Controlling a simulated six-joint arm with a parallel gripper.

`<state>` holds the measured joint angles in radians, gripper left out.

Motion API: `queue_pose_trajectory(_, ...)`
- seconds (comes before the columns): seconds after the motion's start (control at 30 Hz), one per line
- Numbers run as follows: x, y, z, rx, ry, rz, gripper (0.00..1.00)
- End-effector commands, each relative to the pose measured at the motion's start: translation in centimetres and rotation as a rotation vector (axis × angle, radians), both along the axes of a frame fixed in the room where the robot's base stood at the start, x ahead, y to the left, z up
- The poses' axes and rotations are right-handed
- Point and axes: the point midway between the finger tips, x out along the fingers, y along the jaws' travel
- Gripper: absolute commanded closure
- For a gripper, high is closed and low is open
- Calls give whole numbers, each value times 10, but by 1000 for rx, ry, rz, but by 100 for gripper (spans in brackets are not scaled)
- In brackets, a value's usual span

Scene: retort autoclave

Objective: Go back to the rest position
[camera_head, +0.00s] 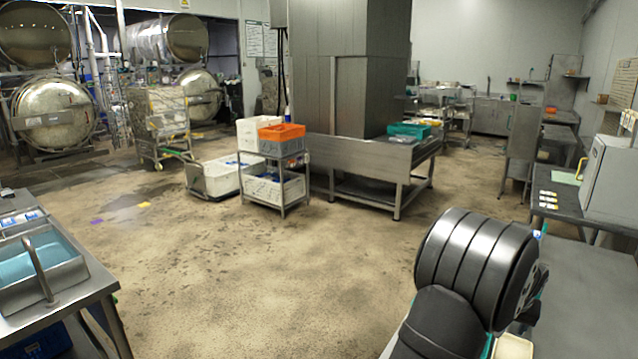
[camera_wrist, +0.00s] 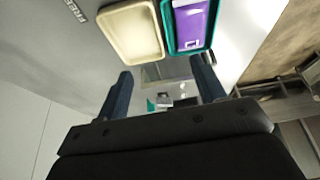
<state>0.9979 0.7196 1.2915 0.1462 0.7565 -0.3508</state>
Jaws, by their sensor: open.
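In the wrist view my gripper (camera_wrist: 163,84) is open, its two dark fingers well apart with nothing held between them. Beyond the fingers lie a cream tray (camera_wrist: 133,32) that looks empty and, beside it, a teal tray (camera_wrist: 167,30) holding a purple pack (camera_wrist: 192,24). The gripper looks apart from both trays. In the head view my dark arm fills the lower right and hides the gripper. Part of a cream tray (camera_head: 513,347) shows at the bottom edge beside the arm.
A grey worktop (camera_head: 590,290) lies behind my arm at the right, with a boxy light-grey machine (camera_head: 612,180) on a bench beyond. A steel sink (camera_head: 40,262) stands at the left. A cart with an orange crate (camera_head: 281,132) stands mid-room. The floor between is open.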

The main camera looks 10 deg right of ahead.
Motion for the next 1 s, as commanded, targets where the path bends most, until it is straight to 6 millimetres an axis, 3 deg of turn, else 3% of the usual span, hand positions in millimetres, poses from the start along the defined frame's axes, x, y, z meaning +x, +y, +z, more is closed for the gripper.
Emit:
queue_pose_trajectory(0.5, 70, 79, 1, 1, -1, 166, 37)
queue_pose_trajectory(1.0, 124, 163, 2, 0, -1, 328, 37)
